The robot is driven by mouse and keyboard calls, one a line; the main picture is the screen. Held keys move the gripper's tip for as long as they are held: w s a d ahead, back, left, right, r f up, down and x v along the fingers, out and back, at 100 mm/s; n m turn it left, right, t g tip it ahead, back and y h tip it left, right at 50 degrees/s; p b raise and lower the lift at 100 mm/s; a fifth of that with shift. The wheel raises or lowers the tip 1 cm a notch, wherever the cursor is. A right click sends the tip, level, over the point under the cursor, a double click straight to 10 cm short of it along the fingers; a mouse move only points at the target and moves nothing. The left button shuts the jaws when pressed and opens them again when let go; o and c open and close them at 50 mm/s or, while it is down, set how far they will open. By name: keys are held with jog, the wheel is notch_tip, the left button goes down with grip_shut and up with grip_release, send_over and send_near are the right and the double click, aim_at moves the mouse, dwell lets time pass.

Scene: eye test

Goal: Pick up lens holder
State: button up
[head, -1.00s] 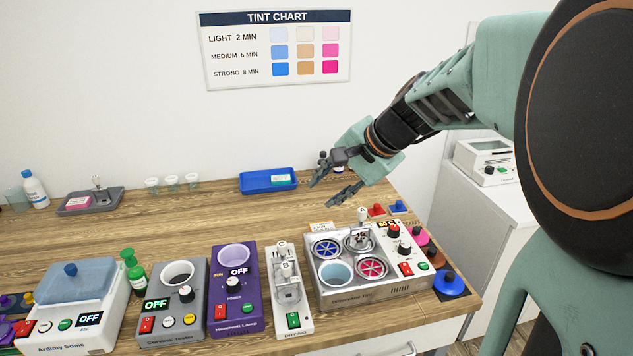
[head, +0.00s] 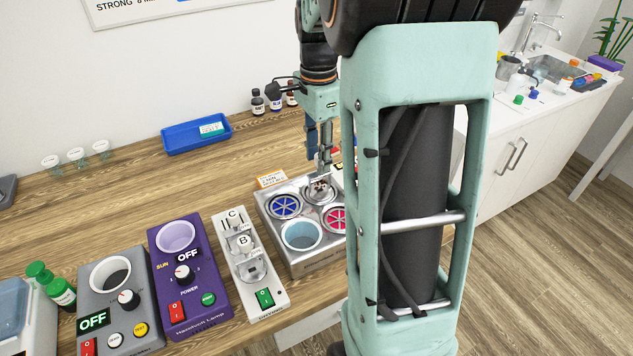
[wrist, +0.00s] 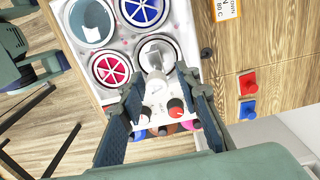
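The lens holder (head: 320,185) stands in the back right well of the steel tint unit (head: 268,232). In the wrist view the well with the holder (wrist: 156,57) lies just past my fingertips, and a pale upright part of the holder shows between them. My gripper (head: 319,148) points down right above this well in the head view. In the wrist view my gripper (wrist: 160,88) has its two fingers apart, one on each side of the holder's upper part. I see no clear contact. My arm hides the right side of the unit in the head view.
The other wells hold a blue spoked disc (head: 285,206), a red spoked disc (head: 337,219) and light blue liquid (head: 302,235). A white lensmeter-like device (head: 250,262) and a purple lamp (head: 190,285) stand to the left. A blue tray (head: 197,136) lies behind.

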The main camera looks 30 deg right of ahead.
aim_at(320, 191)
jog(key=shift+s+d+f, duration=0.1)
jog(key=shift+f, duration=1.7)
jog(key=shift+s+f, duration=0.1)
jog(key=shift+f, duration=1.65)
grip_shut()
